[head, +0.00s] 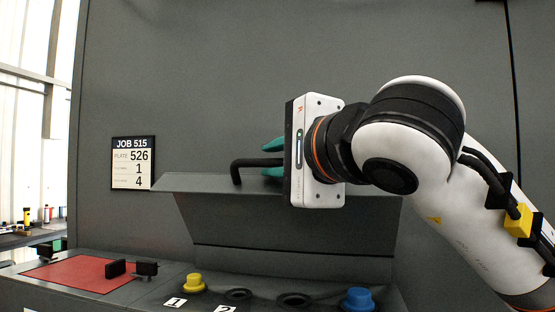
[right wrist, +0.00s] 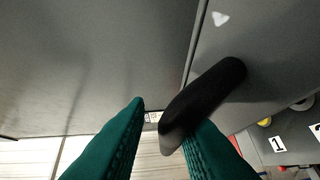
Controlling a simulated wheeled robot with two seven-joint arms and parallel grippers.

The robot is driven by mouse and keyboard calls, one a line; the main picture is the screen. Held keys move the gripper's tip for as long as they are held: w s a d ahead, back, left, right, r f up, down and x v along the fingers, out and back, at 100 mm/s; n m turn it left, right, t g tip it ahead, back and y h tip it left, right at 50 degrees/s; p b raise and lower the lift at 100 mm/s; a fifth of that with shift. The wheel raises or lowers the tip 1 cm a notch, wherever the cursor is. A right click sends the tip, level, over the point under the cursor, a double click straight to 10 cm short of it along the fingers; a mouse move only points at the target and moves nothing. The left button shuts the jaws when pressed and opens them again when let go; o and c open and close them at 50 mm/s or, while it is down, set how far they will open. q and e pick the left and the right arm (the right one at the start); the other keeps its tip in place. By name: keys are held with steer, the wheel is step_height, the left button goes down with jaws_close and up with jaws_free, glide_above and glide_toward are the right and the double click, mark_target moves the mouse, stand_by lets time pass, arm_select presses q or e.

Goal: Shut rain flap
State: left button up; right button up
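The rain flap (head: 210,183) is a grey plate standing out, raised, from the enclosure above a recessed panel. A black bar handle (head: 237,172) rises from its top face. My right gripper (head: 272,158) is at the handle, its teal fingers above and below the bar. In the right wrist view the handle (right wrist: 205,92) runs between the fingertips (right wrist: 165,118), close to the right finger, with a gap to the left one. The gripper is open around the bar. The gripper body hides the handle's right part in the head view. My left gripper is in neither view.
Below the flap, a ledge carries a yellow button (head: 193,284), a blue knob (head: 358,300) and dark round openings. A red mat (head: 85,274) with black pieces lies at left. A job sign (head: 133,163) hangs on the grey wall. Open air lies in front of the recess (head: 290,233).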

steer(key=shift+s+d+r, duration=0.1)
steer(key=shift+s+d, duration=0.1)
steer(key=shift+s, duration=0.35)
steer(key=b+v, duration=0.2)
steer(key=v, duration=0.8)
steer(key=shift+s+d, duration=0.25)
steer(key=shift+s, duration=0.05)
steer(key=shift+s, duration=0.1)
